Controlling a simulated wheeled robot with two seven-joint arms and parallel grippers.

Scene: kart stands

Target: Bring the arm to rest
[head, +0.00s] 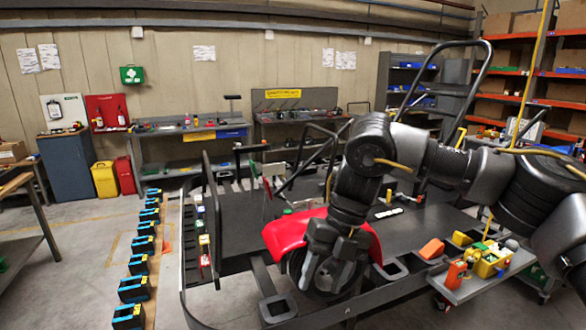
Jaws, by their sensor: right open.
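My right arm (370,150) comes in from the right, bent at the elbow and pointing down. My right gripper (325,274) hangs over the near side of the kart (400,230), in front of a red fender (285,236) and a dark wheel. It is open and nothing shows between its fingers. The gripper and forearm hide part of the fender and wheel; whether they touch it I cannot tell. My left arm and gripper are not in view.
A grey side tray (480,282) at the right holds a yellow bin (492,262) and an orange item (453,276). Several black and blue cases (136,288) line a board at the left. Benches (190,140) stand at the wall. Open floor (80,225) lies at the left.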

